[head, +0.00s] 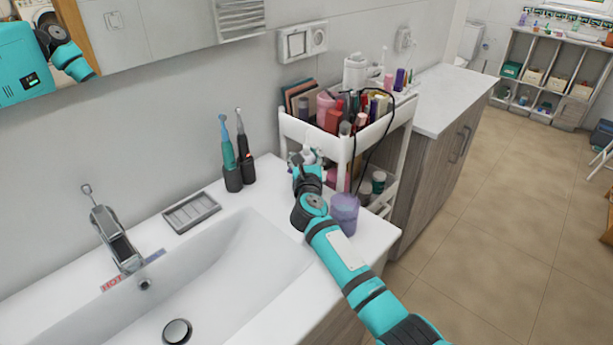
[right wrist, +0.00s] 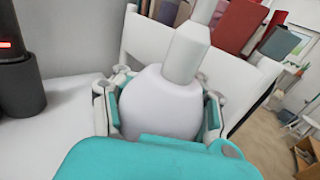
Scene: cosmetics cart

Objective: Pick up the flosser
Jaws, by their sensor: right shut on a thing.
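The flosser (right wrist: 160,100) appears to be the white thing in the right wrist view, with a rounded body and a narrower pale neck rising from it. My right gripper (right wrist: 162,112) is shut on its rounded body, with one finger on each side. In the head view my right gripper (head: 306,172) is at the right end of the sink counter, beside the cart. The flosser (head: 309,154) shows there only as a small white part above the gripper; the rest is hidden. My left gripper is not in view.
A white cart (head: 345,143) full of cosmetics stands just behind the gripper. A purple cup (head: 344,211) is close to my right arm on the counter. Electric toothbrushes (head: 229,150) stand to the left, near a grey soap dish (head: 191,212) and the sink (head: 230,262).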

